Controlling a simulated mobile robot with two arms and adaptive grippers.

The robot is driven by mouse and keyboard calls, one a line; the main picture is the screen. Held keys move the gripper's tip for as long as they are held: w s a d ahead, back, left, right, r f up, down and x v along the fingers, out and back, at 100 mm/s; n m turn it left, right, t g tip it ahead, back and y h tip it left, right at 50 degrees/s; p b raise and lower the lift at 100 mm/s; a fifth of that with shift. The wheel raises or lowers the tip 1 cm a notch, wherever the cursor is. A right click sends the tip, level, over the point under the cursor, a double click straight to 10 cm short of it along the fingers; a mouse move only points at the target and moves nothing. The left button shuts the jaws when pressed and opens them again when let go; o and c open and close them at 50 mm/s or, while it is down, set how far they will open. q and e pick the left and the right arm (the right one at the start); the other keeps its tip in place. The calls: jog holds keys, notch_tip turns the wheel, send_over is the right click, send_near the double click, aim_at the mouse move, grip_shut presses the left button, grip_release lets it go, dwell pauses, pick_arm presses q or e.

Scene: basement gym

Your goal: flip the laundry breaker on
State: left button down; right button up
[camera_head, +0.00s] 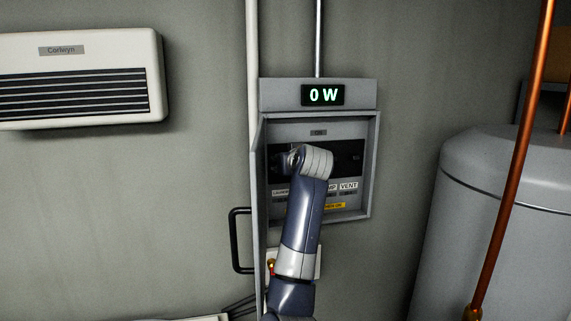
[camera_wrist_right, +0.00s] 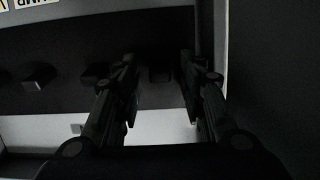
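The breaker box (camera_head: 368,150) hangs on the wall with its door (camera_head: 259,190) swung open to the left. A row of labels sits under its dark breaker strip (camera_head: 346,160). The leftmost label (camera_head: 280,193) looks like the laundry one, and a VENT label (camera_head: 348,186) is at the right. My left gripper is out of view.
A display (camera_head: 323,95) above the box reads 0 W. A black handle (camera_head: 240,240) is left of the door. A wall heater (camera_head: 80,80) is at the left, and a grey tank (camera_head: 490,200) with a copper pipe (camera_head: 508,180) stands at the right.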

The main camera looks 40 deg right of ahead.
jog(key=v, duration=1.2)
dwell(0.5)
